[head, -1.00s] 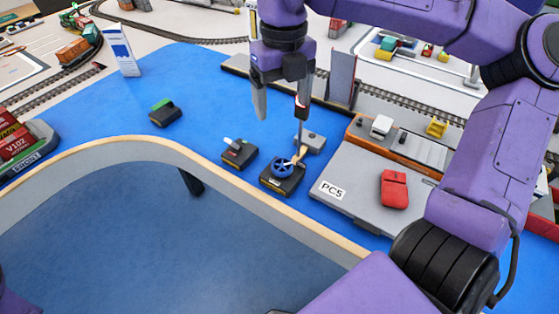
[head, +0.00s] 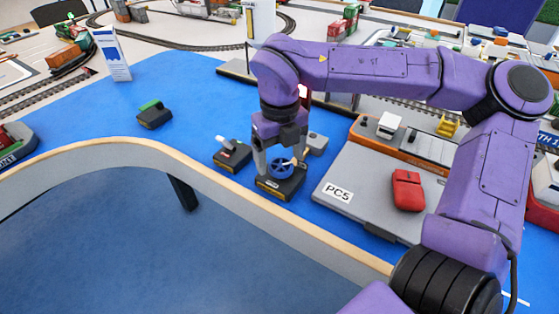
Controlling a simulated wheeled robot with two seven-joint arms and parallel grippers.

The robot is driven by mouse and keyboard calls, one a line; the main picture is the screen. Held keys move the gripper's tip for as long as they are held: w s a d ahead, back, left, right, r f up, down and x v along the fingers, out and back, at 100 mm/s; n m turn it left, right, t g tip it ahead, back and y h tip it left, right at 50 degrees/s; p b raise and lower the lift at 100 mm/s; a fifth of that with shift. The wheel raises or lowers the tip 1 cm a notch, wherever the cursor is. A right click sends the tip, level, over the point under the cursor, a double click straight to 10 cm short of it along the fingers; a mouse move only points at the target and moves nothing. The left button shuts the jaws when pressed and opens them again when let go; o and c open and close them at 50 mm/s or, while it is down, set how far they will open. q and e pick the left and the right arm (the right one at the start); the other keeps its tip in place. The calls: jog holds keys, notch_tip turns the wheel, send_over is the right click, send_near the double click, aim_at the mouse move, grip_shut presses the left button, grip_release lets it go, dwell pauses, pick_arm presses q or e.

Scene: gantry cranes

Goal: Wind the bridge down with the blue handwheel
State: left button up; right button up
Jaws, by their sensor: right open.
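The blue handwheel (head: 281,169) sits on a small dark box (head: 281,187) on the blue table, near the curved wooden edge. My right gripper (head: 281,166) points down over it, open. One finger shows on the left side of the wheel and the other on its right. I cannot tell whether either finger touches the rim. The wheel is partly hidden by the gripper. The bridge cannot be clearly made out in this view. My left gripper is not in view.
A dark box with a pale lever (head: 232,155) stands just left of the handwheel. The grey PC5 platform (head: 365,200) with a red block (head: 407,190) lies to the right.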

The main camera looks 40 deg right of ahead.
jog(key=shift+f, duration=0.5)
